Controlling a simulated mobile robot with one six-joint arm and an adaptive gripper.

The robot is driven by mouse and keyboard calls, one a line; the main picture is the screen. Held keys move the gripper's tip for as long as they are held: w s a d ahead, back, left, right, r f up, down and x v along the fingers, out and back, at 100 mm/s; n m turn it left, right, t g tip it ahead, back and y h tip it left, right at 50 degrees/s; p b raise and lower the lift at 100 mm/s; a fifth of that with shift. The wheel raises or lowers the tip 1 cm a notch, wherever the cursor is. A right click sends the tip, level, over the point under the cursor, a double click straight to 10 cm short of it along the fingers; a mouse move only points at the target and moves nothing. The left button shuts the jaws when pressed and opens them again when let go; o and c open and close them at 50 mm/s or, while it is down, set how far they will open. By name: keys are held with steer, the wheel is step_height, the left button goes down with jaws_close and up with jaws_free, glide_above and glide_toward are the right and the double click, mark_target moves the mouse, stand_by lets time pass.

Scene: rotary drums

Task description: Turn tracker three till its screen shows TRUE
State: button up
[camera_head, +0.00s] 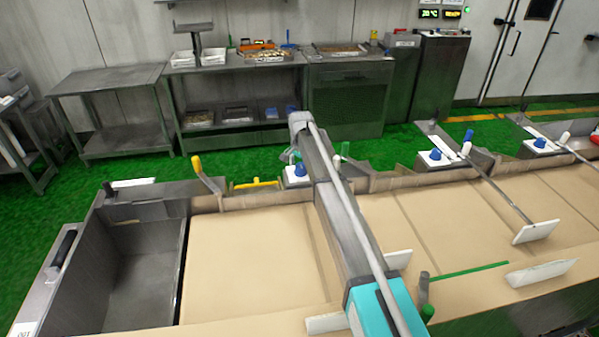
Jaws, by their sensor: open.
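No screen reading TRUE and no label marking tracker three can be made out. White boxes with blue knobs stand along the far edge of the long beige-topped bench: one in the middle (435,157), one farther right (540,145) and one partly hidden behind a grey and teal link (297,172). A white plate on a rod (536,232) and another white plate (540,272) stand at the right of the bench; no writing shows on them. I see no gripper fingers in this view.
A grey metal basin (140,280) is at the bench's left end. A yellow lever (203,172) and a green handle (426,298) stick up from the bench. Beyond it lies open green floor (245,160), then metal tables with trays and cabinets along the wall.

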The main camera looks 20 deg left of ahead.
steer(key=shift+f, duration=0.3)
steer(key=c, duration=1)
steer(key=shift+a, duration=0.15)
steer(key=shift+c, duration=0.7)
